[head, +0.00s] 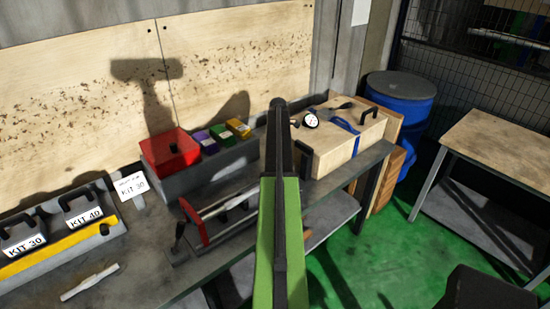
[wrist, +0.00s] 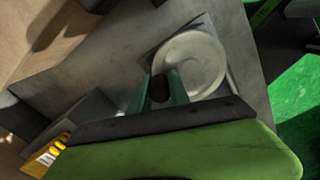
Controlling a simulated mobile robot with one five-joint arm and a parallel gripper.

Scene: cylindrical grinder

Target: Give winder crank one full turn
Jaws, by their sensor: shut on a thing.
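In the wrist view my gripper (wrist: 160,90) has its two green fingers closed on a dark round knob (wrist: 159,88), which I take to be the crank's grip. A pale round metal disc (wrist: 192,64) lies just beyond the fingertips, partly covered by them. I cannot tell the crank arm's angle. In the head view my green and black arm stands across the middle and hides my gripper and the held knob. A red-ended frame with a pale bar (head: 222,205) sits on the bench left of my arm.
The grey bench (head: 150,260) holds a red bin (head: 170,152), a wooden box (head: 340,150) with a dial, and kit cases (head: 82,212). A blue drum (head: 400,105) and a wooden-topped table (head: 505,145) stand right. Green floor (head: 375,255) between is open.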

